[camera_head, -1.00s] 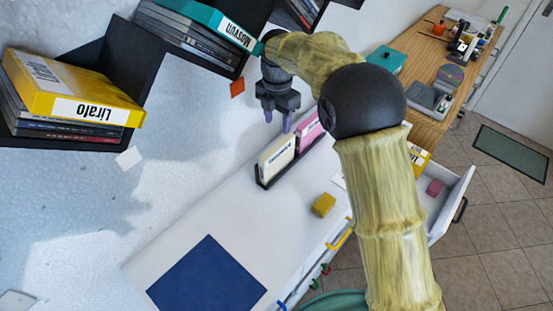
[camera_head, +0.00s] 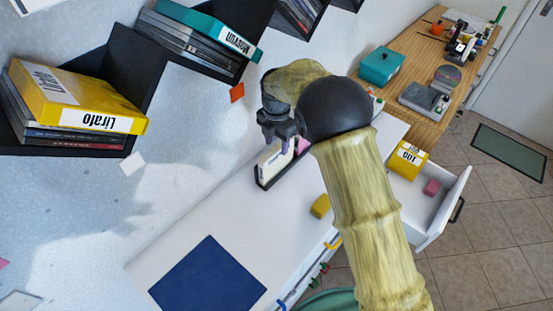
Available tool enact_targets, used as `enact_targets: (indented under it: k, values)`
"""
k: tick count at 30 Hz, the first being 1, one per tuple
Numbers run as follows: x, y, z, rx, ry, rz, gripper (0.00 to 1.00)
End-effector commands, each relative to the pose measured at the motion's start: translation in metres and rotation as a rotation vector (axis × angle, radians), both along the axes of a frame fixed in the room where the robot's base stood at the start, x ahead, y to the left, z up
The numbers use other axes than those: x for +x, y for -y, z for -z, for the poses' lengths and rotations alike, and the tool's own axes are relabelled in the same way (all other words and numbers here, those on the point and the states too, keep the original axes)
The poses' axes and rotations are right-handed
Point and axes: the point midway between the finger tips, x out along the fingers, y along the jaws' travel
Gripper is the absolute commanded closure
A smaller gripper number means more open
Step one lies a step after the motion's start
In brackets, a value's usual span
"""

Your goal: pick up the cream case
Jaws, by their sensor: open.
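The cream case (camera_head: 274,167) stands upright on its edge in a black holder (camera_head: 262,184) on the white counter. A pink case (camera_head: 303,146) stands behind it in the same holder, mostly hidden by my arm. My gripper (camera_head: 277,147) points down over the cream case, its fingers at the case's top edge. The jaws are open. Whether the fingers straddle the case or touch it cannot be told from this view.
A yellow block (camera_head: 320,206) and a dark blue mat (camera_head: 208,277) lie on the white counter (camera_head: 190,225). An open drawer (camera_head: 440,212) holds a yellow case (camera_head: 407,160) and a pink block (camera_head: 431,187).

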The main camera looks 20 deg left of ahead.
Motion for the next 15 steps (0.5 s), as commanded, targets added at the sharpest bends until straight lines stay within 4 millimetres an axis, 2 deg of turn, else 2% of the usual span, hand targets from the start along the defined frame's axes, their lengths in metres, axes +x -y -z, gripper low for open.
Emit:
enact_targets:
  k: [6,15]
  values:
    - [0.0,0.0,0.029,-0.004,-0.002,-0.001,0.53]
    - [0.0,-0.001,0.034,0.0,0.0,-0.001,0.53]
